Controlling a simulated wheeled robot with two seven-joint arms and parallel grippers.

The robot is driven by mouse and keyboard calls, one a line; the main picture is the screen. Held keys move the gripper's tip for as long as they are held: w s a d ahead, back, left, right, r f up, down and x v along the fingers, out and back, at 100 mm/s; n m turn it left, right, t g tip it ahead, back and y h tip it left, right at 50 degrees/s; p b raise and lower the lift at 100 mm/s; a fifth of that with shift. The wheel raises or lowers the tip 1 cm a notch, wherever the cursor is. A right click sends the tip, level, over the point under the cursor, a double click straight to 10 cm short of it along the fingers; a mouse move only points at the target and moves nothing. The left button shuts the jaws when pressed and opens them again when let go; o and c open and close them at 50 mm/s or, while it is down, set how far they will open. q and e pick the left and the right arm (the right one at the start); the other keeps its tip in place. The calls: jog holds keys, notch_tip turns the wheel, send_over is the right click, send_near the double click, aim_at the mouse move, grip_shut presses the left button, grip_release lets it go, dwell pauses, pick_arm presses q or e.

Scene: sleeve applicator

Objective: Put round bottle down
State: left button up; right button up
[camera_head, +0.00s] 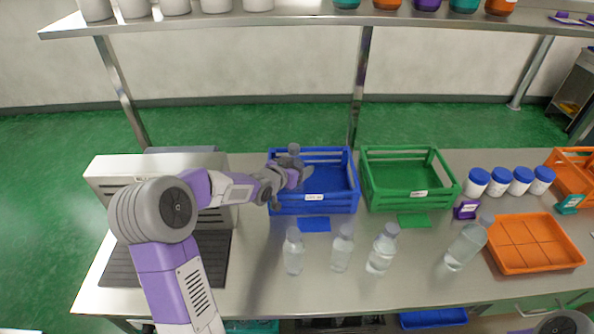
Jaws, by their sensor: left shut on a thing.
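My left gripper (292,177) reaches over the left part of the blue crate (337,205). It is shut on a bottle, seen mostly hidden behind the fingers; a grey cap (294,149) shows above them. I cannot tell whether this bottle touches the crate floor. Several clear bottles with grey caps are on the table in front of the crates: one at the left (293,254), two in the middle (342,252) (381,252), and a tilted-looking one at the right (465,247). My right gripper is not in view.
A green crate (448,189) stands right of the blue one. White jars with blue lids (499,181), an orange tray (540,262) and a purple box (466,210) are at the right. A shelf (300,18) hangs above. A machine (110,170) stands at the left.

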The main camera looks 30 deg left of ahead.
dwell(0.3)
pick_arm(q)
jog(key=o, duration=1.1)
jog(key=shift+f, duration=0.25)
jog(key=shift+c, duration=0.2)
jog(key=o, duration=0.4)
jog(key=shift+r, duration=0.1)
jog(key=p+v, duration=0.3)
jog(key=v, duration=0.8)
jog(key=shift+w+a+r, duration=0.1)
jog(key=shift+s+r, duration=0.15)
jog(key=shift+s, duration=0.5)
jog(key=shift+p, duration=0.3)
